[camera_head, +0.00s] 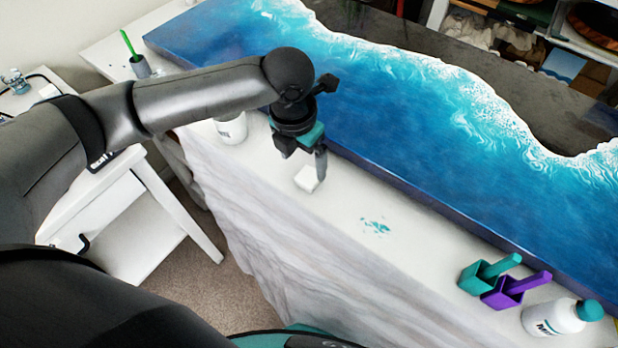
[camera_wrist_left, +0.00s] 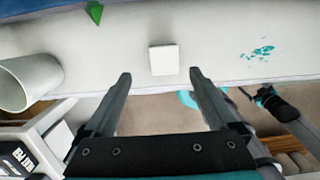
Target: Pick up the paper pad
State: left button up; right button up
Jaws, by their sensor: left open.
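The paper pad (camera_head: 307,178) is a small white square block lying on the pale-covered table, near its front edge. In the left wrist view the pad (camera_wrist_left: 164,60) lies just beyond my fingertips, roughly centred between them. My left gripper (camera_head: 303,160) hangs over the table close to the pad, fingers pointing down. In the left wrist view the gripper (camera_wrist_left: 160,74) has its two fingers wide apart with nothing between them.
A large blue resin slab (camera_head: 400,130) lies behind the pad. A teal spill (camera_head: 376,227) lies right of the pad.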

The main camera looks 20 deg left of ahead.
aim_at(308, 176)
pick_arm(q)
jog(key=f, duration=0.3)
jog(key=d+f, duration=0.1)
jog(key=f, duration=0.1)
jog(key=shift+w+f+b, duration=0.25)
jog(key=shift+w+b, duration=0.05)
jog(key=shift+b, duration=0.1)
jog(key=shift+c, duration=0.2)
jog(key=c, duration=1.4)
